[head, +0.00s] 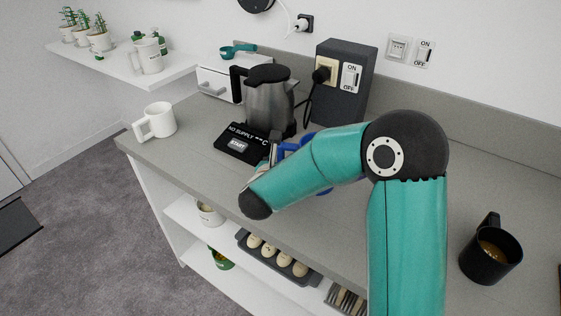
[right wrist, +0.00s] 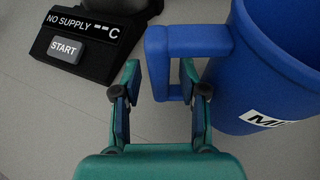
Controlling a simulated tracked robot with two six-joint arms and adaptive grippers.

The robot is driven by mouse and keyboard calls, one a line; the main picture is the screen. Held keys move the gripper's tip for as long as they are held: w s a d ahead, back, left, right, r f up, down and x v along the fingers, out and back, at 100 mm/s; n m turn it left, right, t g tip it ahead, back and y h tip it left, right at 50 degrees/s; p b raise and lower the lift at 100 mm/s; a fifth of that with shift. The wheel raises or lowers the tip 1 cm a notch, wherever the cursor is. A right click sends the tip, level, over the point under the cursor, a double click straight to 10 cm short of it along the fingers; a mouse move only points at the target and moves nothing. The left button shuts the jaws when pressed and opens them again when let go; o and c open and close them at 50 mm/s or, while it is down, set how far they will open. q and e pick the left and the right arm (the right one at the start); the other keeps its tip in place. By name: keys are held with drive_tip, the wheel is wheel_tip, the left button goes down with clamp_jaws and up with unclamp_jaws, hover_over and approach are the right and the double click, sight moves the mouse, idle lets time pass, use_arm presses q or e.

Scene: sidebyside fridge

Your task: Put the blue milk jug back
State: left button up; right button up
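The blue milk jug stands on the grey worktop, mostly hidden behind my right arm in the head view, where a bit of its blue handle (head: 287,148) shows. In the right wrist view the jug (right wrist: 258,75) is upright at the right, with part of a white label and its square handle pointing left. My right gripper (right wrist: 160,72) is open, its fingers on either side of the handle's upright bar, with a gap at the left finger. Whether the right finger touches the handle I cannot tell. My left gripper is not in view.
A kettle (head: 268,101) stands on its black base (head: 240,144), close to the jug. A dark box with a socket (head: 341,84) stands behind. A white mug (head: 154,122) is at the left, a black mug (head: 490,249) at the right. Shelves below hold an egg tray (head: 277,257).

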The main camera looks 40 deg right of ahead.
drive_tip(key=shift+r, duration=0.15)
drive_tip(key=shift+s+a, duration=0.1)
drive_tip(key=shift+a, duration=0.1)
drive_tip(key=b+v, duration=0.1)
drive_tip(key=v, duration=1)
drive_tip(key=shift+s+r, duration=0.2)
drive_tip(key=shift+s, duration=0.05)
drive_tip(key=shift+a, duration=0.15)
